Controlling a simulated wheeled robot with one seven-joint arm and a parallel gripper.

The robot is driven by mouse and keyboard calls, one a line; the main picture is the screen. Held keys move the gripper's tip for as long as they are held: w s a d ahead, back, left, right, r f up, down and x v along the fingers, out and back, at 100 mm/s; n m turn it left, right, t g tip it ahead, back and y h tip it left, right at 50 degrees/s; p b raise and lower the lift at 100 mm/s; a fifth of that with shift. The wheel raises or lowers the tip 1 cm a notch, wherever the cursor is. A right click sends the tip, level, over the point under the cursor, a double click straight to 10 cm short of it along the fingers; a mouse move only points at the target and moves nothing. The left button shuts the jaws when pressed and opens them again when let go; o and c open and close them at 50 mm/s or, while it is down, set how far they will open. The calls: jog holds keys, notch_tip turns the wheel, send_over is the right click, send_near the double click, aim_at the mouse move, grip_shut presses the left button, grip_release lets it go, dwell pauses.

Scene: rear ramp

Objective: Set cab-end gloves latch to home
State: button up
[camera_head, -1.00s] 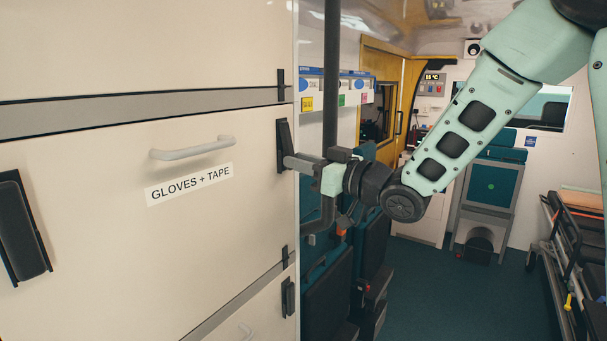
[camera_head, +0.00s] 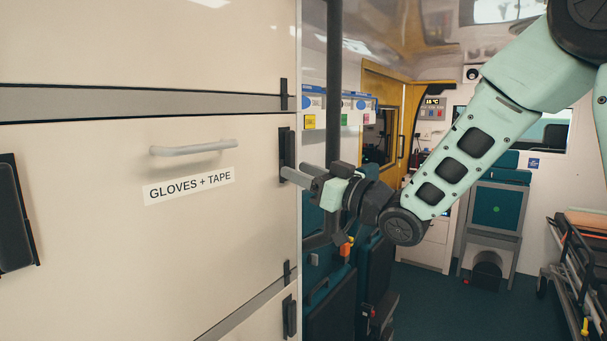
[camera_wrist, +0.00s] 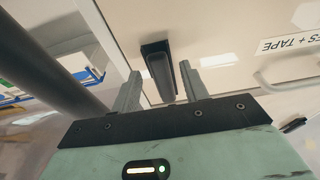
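The gloves drawer front is cream, labelled GLOVES + TAPE (camera_head: 190,186). Its cab-end latch (camera_head: 286,148), a black lever on a black plate, sits at the drawer's right edge. Its lever looks upright, nearly in line with its plate. In the wrist view the latch (camera_wrist: 160,72) lies between my two finger lines, with clear gaps to both fingers. My gripper (camera_wrist: 160,88) is open and empty. In the head view my gripper (camera_head: 298,178) is at the latch's lower end; one finger hides part of it, and contact cannot be told.
A grey drawer handle (camera_head: 194,148) sits above the label. Another black latch (camera_head: 14,212) is at the drawer's left. A dark vertical pole (camera_head: 333,80) stands close beside my gripper. Teal seats (camera_head: 328,300) are below it.

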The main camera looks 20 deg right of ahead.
jog(key=b+v, duration=1)
jog(key=v, duration=0.7)
jog(key=shift+s, duration=0.25)
jog(key=shift+d, duration=0.1)
